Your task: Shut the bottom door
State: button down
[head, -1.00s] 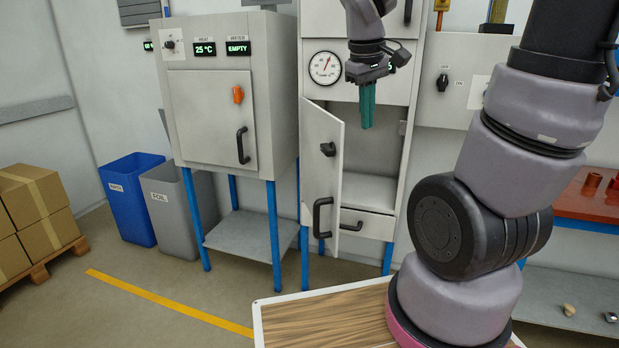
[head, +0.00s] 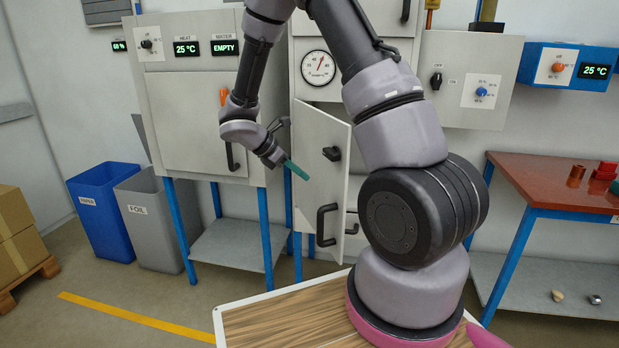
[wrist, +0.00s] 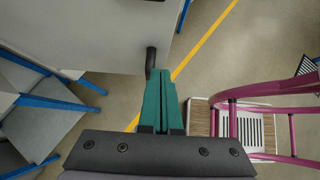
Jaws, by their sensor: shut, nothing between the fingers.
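The bottom door (head: 319,182) of the middle grey cabinet stands ajar, swung out toward me from its left side. It has a black knob (head: 331,153) and a black bar handle (head: 321,225) on its front. My gripper (head: 300,172) is at the left of the door, its teal fingers pointing right and down toward the door's outer face. In the wrist view my gripper (wrist: 161,85) is shut and empty, close to a black handle (wrist: 150,62) on a grey panel. I cannot tell whether the fingertips touch the door. My arm hides part of the cabinet opening.
An oven-like cabinet (head: 190,115) on blue legs stands left of the door. Blue (head: 106,212) and grey (head: 155,225) bins stand further left. A red-topped table (head: 545,180) is at the right. A wood-topped surface (head: 285,318) is in front.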

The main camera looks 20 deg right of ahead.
jog(key=shift+d+r+x, duration=0.35)
jog(key=shift+x, duration=1.6)
jog(key=shift+d+r+x, duration=0.3)
jog(key=shift+x, duration=1.6)
jog(key=shift+d+r+x, duration=0.35)
jog(key=shift+x, duration=1.6)
